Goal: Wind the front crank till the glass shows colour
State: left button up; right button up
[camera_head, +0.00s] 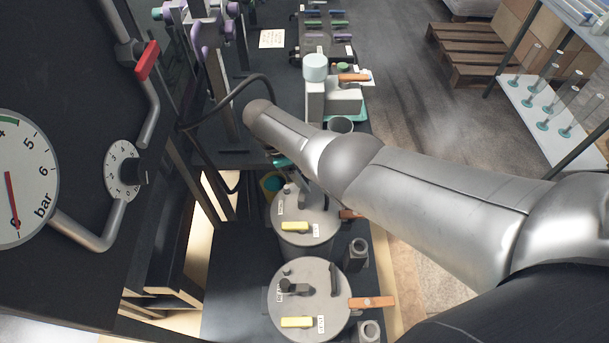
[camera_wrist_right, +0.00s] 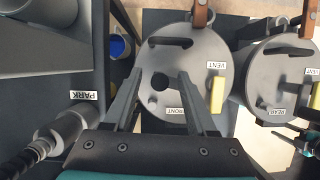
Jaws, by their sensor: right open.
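The drum lid marked FRONT (camera_wrist_right: 185,65) fills the middle of the right wrist view. It has a dark curved bar, a yellow tab marked VENT and a dark round spot between my fingers. In the head view this is the farther grey lid (camera_head: 318,226), partly covered by my arm. My right gripper (camera_wrist_right: 160,75) is open over this lid, its fingers apart with nothing held between them. In the head view the gripper is mostly hidden behind my arm.
The REAR drum lid (camera_wrist_right: 277,85) stands beside the front one; it is the nearer lid (camera_head: 325,303) in the head view. A blue cup (camera_wrist_right: 119,46) and a PARK label (camera_wrist_right: 84,95) are left in the wrist view. A pressure dial (camera_head: 30,170) is at the far left.

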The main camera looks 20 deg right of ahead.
pick_arm(q)
notch_tip(320, 180, up, 5)
jog(key=p, duration=0.4)
jog(key=shift+f, duration=0.2)
pick_arm(e)
jog(key=v, duration=1.4)
jog(key=shift+r, duration=0.2)
jog(key=shift+a, duration=0.15)
